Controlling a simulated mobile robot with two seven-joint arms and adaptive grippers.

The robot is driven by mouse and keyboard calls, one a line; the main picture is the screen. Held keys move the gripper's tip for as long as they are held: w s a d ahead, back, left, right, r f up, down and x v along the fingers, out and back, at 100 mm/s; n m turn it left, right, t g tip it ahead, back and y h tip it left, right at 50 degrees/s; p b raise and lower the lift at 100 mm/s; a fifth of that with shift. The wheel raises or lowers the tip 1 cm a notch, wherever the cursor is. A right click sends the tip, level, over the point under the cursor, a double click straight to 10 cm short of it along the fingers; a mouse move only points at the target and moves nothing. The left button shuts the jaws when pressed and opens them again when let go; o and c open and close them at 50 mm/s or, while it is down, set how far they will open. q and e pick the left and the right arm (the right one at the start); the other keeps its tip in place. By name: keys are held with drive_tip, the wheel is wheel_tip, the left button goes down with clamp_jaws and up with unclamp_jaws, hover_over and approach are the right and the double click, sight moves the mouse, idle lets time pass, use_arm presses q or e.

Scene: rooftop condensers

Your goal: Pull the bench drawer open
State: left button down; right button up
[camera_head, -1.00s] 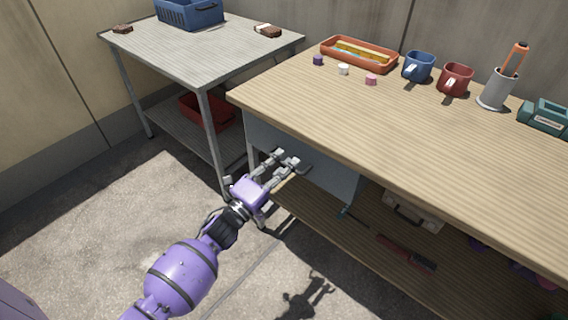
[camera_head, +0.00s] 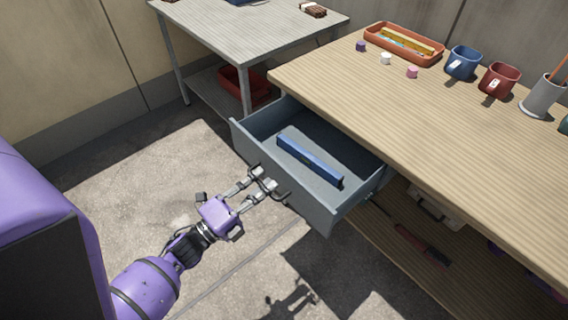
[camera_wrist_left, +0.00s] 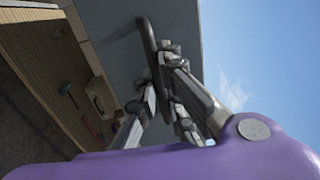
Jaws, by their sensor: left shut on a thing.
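The bench drawer (camera_head: 262,128) is grey-blue and stands well out from under the wooden bench top (camera_head: 400,120). A long blue object (camera_head: 309,157) lies inside it on the drawer floor. My left gripper (camera_head: 267,184) is at the drawer's front face, shut on the dark drawer handle (camera_head: 284,195). The left wrist view shows the handle (camera_wrist_left: 146,38) as a dark bar running between the fingers, against the grey drawer front (camera_wrist_left: 112,40). My right gripper is not in view.
An orange tray (camera_head: 372,40), a blue mug (camera_head: 462,62), a red mug (camera_head: 498,80) and a grey cup (camera_head: 542,97) stand on the bench top. A metal side table (camera_head: 250,35) stands at the back left. The floor before the drawer is clear.

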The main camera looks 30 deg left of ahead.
use_arm(q)
drive_tip(key=r+v, duration=0.1)
drive_tip(key=v, duration=0.7)
drive_tip(key=shift+s+r, duration=0.25)
drive_tip(key=shift+s, duration=0.15)
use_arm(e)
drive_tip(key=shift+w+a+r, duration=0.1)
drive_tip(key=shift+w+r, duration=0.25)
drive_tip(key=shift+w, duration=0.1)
use_arm(q)
drive_tip(key=shift+a, duration=0.15)
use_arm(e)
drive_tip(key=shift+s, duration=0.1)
use_arm(q)
drive_tip(key=c, duration=1.8)
unclamp_jaws()
drive_tip(key=shift+c, duration=0.2)
drive_tip(key=v, duration=1.2)
